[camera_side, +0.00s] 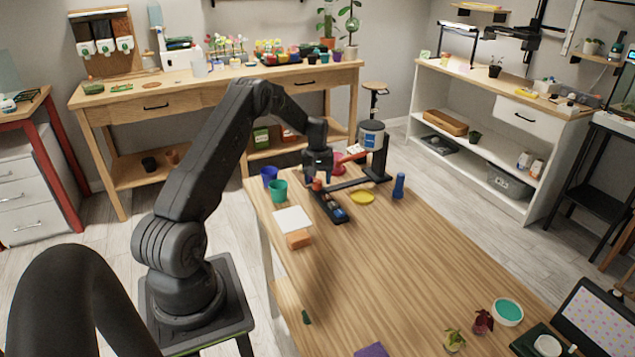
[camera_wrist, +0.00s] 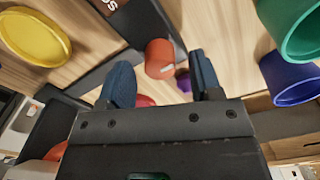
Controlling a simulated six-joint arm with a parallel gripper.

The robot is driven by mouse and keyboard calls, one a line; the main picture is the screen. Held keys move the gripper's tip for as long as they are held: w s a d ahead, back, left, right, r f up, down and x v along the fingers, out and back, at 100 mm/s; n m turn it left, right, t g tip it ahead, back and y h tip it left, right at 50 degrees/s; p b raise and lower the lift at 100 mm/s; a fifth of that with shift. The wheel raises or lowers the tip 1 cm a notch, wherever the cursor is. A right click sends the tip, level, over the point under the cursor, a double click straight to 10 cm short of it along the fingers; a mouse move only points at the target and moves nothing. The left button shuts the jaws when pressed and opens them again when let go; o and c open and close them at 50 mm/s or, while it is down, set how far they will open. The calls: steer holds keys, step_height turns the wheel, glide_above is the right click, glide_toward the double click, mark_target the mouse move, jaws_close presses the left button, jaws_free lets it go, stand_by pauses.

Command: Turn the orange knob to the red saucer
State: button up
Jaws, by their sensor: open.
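The orange knob (camera_wrist: 160,58) is a short orange-red cylinder. In the wrist view it shows just beyond and between the fingertips of my gripper (camera_wrist: 162,75), with gaps at both sides. In the side view my gripper (camera_side: 316,172) is over the far left part of the table, pointing down, with a bit of the knob (camera_side: 317,186) just below it. The jaws are open and empty. The red saucer (camera_side: 338,161) lies beyond my gripper at the far edge, partly hidden. In the wrist view a red patch (camera_wrist: 145,100) shows behind the fingers.
A yellow saucer (camera_side: 363,197) lies right of the knob. A black post (camera_side: 379,161) with a low bar stands behind. A blue pot (camera_side: 269,175) and a teal pot (camera_side: 278,192) are left. A blue object (camera_side: 398,186) stands right. The table's middle is clear.

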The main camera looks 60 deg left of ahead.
steer(key=shift+f, duration=0.7)
steer(key=shift+c, duration=0.3)
steer(key=c, duration=0.9)
steer(key=shift+o, duration=0.2)
steer(key=shift+m, duration=0.4)
steer(key=m, duration=0.4)
steer(key=shift+m, duration=2.5)
